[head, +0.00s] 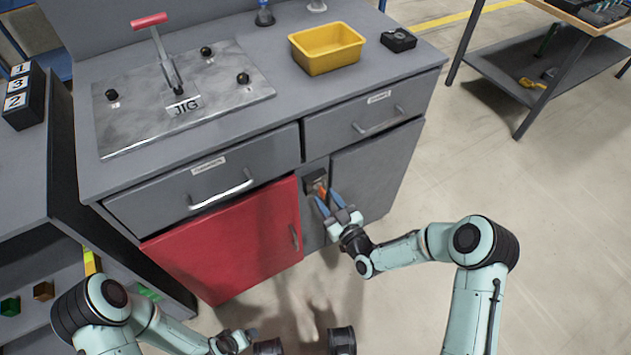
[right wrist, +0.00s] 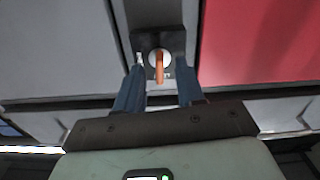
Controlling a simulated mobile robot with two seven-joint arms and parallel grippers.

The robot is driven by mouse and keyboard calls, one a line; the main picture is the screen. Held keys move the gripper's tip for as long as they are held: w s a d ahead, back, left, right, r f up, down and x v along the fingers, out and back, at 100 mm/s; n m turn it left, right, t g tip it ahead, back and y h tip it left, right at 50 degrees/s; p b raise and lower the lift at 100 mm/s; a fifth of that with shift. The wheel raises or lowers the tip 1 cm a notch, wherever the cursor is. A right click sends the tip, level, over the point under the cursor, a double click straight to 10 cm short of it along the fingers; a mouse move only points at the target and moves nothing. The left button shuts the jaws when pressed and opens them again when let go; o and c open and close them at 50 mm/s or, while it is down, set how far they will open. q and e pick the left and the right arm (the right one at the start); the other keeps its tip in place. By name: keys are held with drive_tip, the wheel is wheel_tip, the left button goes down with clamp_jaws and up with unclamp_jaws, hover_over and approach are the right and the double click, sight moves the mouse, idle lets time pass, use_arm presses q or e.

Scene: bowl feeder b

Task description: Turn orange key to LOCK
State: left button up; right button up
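The orange key (head: 321,190) sits in a dark lock plate (head: 314,177) on the grey cabinet front, between the red door and the grey door. In the right wrist view the key (right wrist: 159,66) stands out from a round pale lock face, its long side nearly upright in the picture. Small white markings beside it are too small to read. My right gripper (head: 329,200) is open just in front of the key; its blue fingers (right wrist: 159,80) lie on either side of it, apart from it. My left gripper (head: 246,339) is low near the bottom edge, away from the lock; its fingers are unclear.
The red door (head: 235,240) is left of the lock and the grey door (head: 375,170) right of it. Drawers (head: 215,178) with handles are above. A jig plate (head: 215,115), a yellow bin (head: 327,52) and a black device (head: 398,40) stand on top. Open floor lies right.

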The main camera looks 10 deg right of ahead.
use_arm(q)
drive_tip(key=shift+r+p, duration=0.65)
drive_tip(key=shift+r, duration=0.2)
use_arm(e)
drive_tip(key=v, duration=0.6)
drive_tip(key=shift+w, duration=0.1)
